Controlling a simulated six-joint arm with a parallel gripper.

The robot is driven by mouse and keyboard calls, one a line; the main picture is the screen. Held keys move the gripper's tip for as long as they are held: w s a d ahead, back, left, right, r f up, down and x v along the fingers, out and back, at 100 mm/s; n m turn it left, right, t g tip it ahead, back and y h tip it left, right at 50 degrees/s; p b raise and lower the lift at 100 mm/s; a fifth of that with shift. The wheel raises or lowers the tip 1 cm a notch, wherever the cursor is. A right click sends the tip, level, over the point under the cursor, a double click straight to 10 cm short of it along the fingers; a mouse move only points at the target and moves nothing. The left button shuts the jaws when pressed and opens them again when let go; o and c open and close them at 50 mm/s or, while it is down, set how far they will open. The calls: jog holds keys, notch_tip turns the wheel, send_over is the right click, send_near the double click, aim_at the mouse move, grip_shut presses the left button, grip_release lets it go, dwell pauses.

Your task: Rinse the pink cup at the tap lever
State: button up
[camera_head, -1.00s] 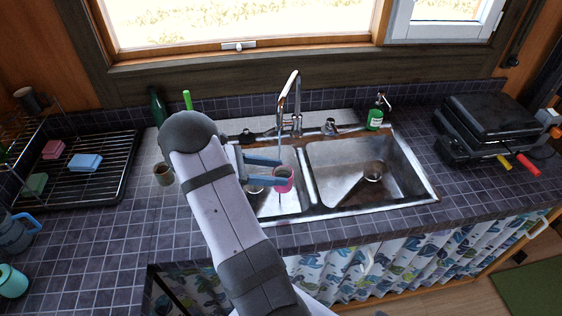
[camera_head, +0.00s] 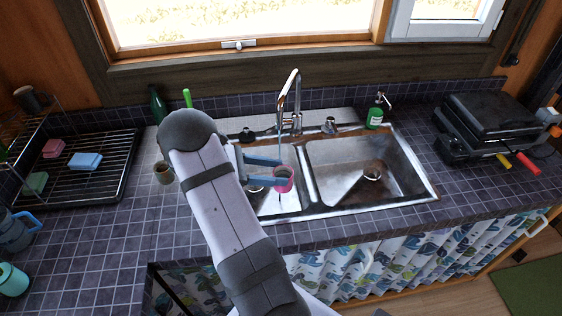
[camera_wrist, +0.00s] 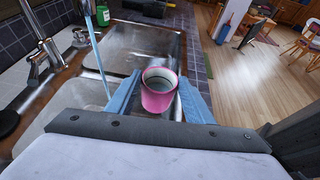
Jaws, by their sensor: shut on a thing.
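The pink cup (camera_head: 283,178) is upright between the blue fingers of my gripper (camera_head: 268,172), above the left sink basin. In the wrist view the pink cup (camera_wrist: 159,90) shows its open mouth and pale inside, with my gripper's fingers (camera_wrist: 158,100) on both sides of it. The chrome tap (camera_head: 289,103) stands behind the sink. A stream of water (camera_wrist: 97,50) falls left of the cup in the wrist view, apart from its mouth. A tap lever (camera_head: 329,127) shows right of the spout's base.
The right basin (camera_head: 345,163) is empty. A green soap bottle (camera_head: 375,118) stands behind it, and a black grill (camera_head: 490,125) is far right. A brown mug (camera_head: 163,172) stands left of my arm. A drying rack (camera_head: 100,185) with sponges is further left.

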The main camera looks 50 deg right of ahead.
jog(key=shift+r, duration=0.1)
dwell(0.5)
jog(key=shift+s+a+r+p, duration=0.4)
jog(key=shift+a+r+p, duration=0.2)
jog(key=shift+p, duration=0.25)
jog(key=s+a+r+p, duration=0.2)
jog(key=p, duration=0.1)
jog(key=shift+s+a+r, duration=0.25)
jog(key=shift+a+r, duration=0.05)
jog(key=shift+r, duration=0.05)
